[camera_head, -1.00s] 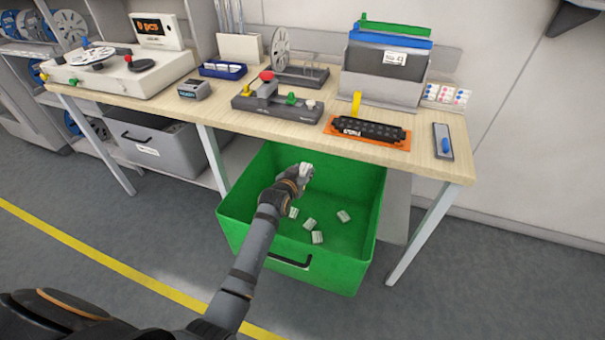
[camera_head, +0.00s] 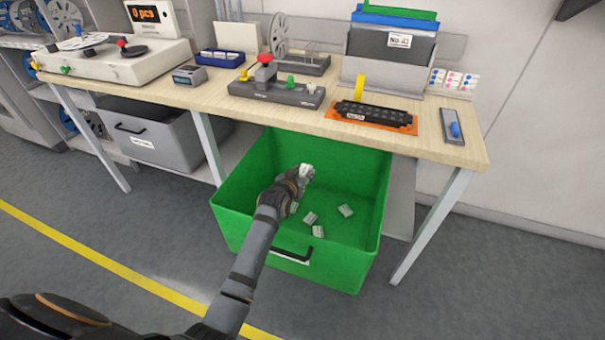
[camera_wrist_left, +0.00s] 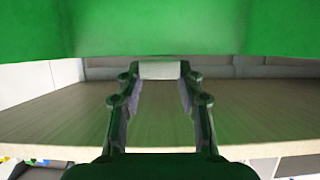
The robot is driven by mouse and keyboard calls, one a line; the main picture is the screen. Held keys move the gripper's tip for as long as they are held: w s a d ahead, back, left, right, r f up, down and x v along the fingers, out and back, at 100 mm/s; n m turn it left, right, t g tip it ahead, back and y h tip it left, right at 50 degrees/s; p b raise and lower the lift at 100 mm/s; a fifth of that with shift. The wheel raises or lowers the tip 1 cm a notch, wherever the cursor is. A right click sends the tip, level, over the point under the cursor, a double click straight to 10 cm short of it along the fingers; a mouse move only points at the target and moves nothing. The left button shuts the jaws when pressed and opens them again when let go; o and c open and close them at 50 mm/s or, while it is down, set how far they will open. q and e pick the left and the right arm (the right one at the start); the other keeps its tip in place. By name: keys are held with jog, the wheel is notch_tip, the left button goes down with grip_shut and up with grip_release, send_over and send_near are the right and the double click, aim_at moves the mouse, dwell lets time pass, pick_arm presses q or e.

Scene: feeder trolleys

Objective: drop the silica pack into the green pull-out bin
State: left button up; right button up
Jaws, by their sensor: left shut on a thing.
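The silica pack (camera_head: 306,170) is a small whitish block at the tip of my left gripper (camera_head: 303,177). In the left wrist view the pack (camera_wrist_left: 160,70) sits between the fingertips of the left gripper (camera_wrist_left: 160,80), which is shut on it. The green pull-out bin (camera_head: 240,220) is pulled out under the bench, open at the top. In the head view the gripper and pack appear over the bin's opening; their exact height above its floor is hard to tell. Several similar packs (camera_head: 345,210) lie on the bin floor, one partly hidden by my gripper. My right gripper is not in view.
The wooden bench (camera_head: 455,152) overhangs the back of the bin and carries an orange-based tray (camera_head: 373,116), a grey fixture (camera_head: 276,95) and a folder holder (camera_head: 382,87). A grey bin (camera_head: 155,140) sits under the bench at left. The floor in front is clear.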

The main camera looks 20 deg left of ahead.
aim_at(302, 174)
pick_arm(q)
jog(key=o, duration=1)
jog(key=shift+c, duration=0.2)
notch_tip(302, 174, up, 10)
